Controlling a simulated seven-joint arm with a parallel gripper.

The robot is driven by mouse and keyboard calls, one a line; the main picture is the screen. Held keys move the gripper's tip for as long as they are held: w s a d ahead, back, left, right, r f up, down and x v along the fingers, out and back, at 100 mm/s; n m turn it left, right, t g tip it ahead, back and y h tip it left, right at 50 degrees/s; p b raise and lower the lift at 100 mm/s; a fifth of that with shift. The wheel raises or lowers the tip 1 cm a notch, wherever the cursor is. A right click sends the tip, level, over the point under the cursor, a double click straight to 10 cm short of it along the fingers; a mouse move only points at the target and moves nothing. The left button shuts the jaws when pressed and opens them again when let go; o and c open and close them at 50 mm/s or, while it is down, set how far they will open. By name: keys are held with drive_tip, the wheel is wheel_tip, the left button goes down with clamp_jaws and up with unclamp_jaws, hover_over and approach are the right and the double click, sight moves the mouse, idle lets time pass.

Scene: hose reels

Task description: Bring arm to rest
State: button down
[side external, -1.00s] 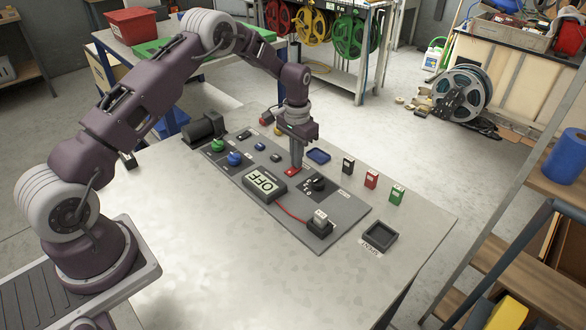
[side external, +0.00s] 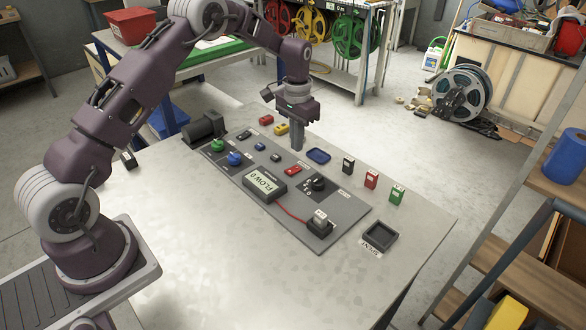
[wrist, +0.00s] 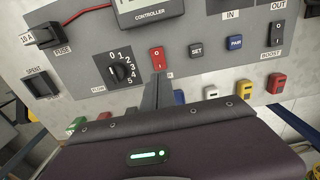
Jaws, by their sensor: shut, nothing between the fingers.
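My gripper (side external: 297,147) is shut and empty, pointing down above the control panel (side external: 335,205) on the table. In the wrist view its fingers (wrist: 157,90) stand close together in front of the panel, just below the red power rocker (wrist: 157,60) in the picture. The red rocker (side external: 292,170) lies beneath and slightly to the left of the fingertips in the side view, with a visible gap. The controller box (side external: 265,185) has a lit display that appears to read FLOW 0. The rotary selector knob (side external: 317,183) sits to the right of the rocker.
The white fuse (side external: 320,217) stands at the panel's front right end. A tray labelled SPENT (side external: 380,236) is right of it. The table front (side external: 220,270) is clear.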

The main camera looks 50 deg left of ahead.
drive_tip(key=shift+r, duration=0.4)
drive_tip(key=s+d+r+t, duration=0.1)
drive_tip(key=s+d+r, duration=0.2)
drive_tip(key=s+r, duration=0.55)
drive_tip(key=s+d+r+t, duration=0.2)
drive_tip(key=s+d+r, duration=0.25)
drive_tip(key=r, duration=0.75)
drive_tip(key=s+d+t, duration=0.1)
drive_tip(key=s, duration=1)
drive_tip(key=s+d+r+t, duration=0.1)
drive_tip(key=s+d, duration=0.1)
drive_tip(key=s, duration=1)
drive_tip(key=shift+d+t, duration=0.3)
drive_tip(key=shift+r, duration=0.15)
